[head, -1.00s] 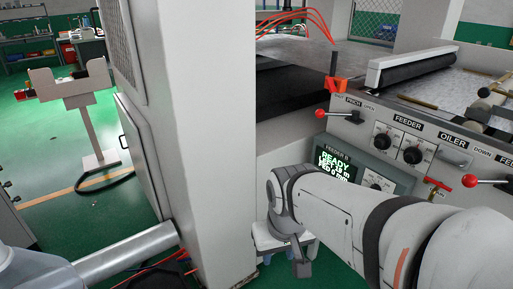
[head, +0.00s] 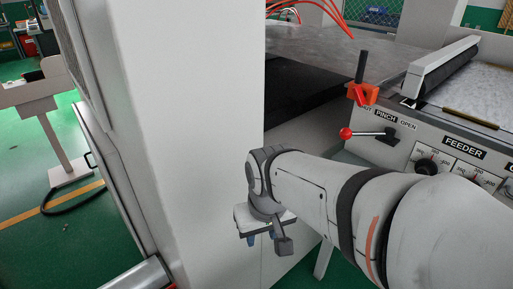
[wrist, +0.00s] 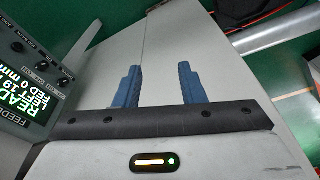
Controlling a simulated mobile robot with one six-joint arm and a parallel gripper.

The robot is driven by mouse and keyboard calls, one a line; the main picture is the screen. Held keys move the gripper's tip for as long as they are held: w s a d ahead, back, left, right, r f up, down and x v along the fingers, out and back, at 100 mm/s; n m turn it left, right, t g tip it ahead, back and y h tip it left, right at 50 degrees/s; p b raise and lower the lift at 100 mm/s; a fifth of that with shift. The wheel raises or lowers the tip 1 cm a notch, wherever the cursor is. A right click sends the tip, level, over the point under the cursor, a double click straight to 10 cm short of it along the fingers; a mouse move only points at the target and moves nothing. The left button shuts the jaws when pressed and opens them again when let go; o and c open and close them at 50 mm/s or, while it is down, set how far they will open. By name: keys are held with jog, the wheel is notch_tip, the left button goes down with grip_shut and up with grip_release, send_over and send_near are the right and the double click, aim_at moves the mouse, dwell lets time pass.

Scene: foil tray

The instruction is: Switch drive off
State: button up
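My gripper (head: 262,242) points down beside the grey cabinet column in the head view. In the wrist view its two blue fingers (wrist: 157,85) stand well apart with nothing between them. A control box with a lit green display (wrist: 25,100) reading "READY" and "FED 0 mm" is at the left of the wrist view, apart from the fingers. No switch marked as the drive switch can be made out in either view.
The tall grey column (head: 190,130) stands close to my gripper. At the right is the machine's feeder panel (head: 400,155) with a red-knobbed lever (head: 346,133) and a black dial (head: 427,166). An orange clamp (head: 362,94) sits above it. Green floor (head: 70,240) is open at the left.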

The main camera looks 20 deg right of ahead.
jog(key=shift+o, duration=0.4)
jog(key=shift+d, duration=0.1)
